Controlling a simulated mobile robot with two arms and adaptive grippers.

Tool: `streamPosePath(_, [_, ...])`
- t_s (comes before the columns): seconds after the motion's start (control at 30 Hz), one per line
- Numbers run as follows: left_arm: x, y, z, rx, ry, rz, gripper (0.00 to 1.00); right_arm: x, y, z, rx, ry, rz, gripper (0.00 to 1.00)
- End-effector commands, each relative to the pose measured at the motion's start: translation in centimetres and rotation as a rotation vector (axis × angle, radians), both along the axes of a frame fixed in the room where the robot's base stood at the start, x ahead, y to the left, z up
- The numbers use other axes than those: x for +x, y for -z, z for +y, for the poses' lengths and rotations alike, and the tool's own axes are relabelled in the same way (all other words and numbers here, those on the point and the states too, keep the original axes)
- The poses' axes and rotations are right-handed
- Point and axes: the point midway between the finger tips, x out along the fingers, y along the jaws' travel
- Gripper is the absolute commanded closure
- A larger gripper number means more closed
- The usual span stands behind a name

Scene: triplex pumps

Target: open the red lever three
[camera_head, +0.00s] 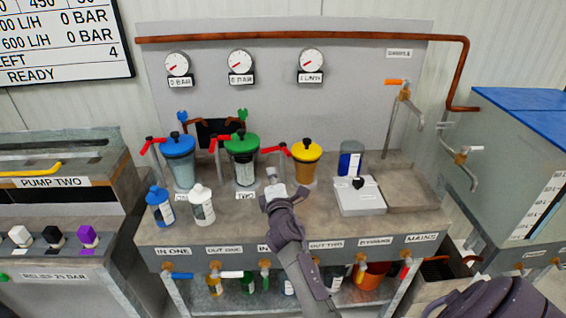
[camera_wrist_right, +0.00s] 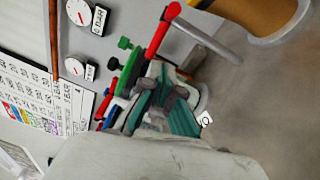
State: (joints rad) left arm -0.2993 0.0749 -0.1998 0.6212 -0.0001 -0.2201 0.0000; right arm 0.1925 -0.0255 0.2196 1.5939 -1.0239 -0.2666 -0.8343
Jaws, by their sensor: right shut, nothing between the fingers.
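Three red levers sit on thin pipes beside the filter pots. The third red lever (camera_head: 275,150) is just left of the yellow-lidded pot (camera_head: 306,165) and lies roughly crosswise on its pipe. In the wrist view, a red lever (camera_wrist_right: 161,32) shows large beside a grey pipe, left of the yellow pot (camera_wrist_right: 275,22). My right gripper (camera_head: 271,178) is shut and empty, in front of and below the third lever, apart from it in the head view. In the wrist view its fingers (camera_wrist_right: 165,88) are close below the lever; contact cannot be told. My left gripper is out of view.
The green-lidded pot (camera_head: 243,160) and blue-lidded pot (camera_head: 180,160) stand to the left. Blue (camera_head: 160,207) and white (camera_head: 202,205) bottles stand near the bench front. A white scale (camera_head: 359,200) stands right. Three gauges hang on the back panel (camera_head: 345,100).

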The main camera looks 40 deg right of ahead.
Motion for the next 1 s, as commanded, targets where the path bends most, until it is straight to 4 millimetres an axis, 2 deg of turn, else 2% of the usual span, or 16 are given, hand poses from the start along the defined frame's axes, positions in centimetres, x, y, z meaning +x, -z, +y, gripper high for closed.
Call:
streamPosePath(0.03, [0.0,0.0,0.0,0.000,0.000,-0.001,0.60,1.1,-0.2,-0.5,0.001,0.001,-0.001,1.00])
streamPosePath(0.17, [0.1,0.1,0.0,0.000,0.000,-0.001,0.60,3.4,-0.2,-1.6,0.002,0.001,-0.001,1.00])
streamPosePath(0.23, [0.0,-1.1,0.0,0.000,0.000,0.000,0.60,2.8,-0.8,-3.0,-0.002,0.002,0.003,1.00])
streamPosePath(0.4, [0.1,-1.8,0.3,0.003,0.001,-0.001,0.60,2.4,-1.0,-4.7,0.000,0.000,0.001,1.00])
streamPosePath(0.87, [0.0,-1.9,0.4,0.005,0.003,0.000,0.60,2.2,-0.9,-5.3,0.001,-0.001,0.001,1.00])
streamPosePath(1.0, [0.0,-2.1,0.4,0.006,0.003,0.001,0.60,1.8,-1.1,-6.6,-0.001,0.001,0.002,1.00])
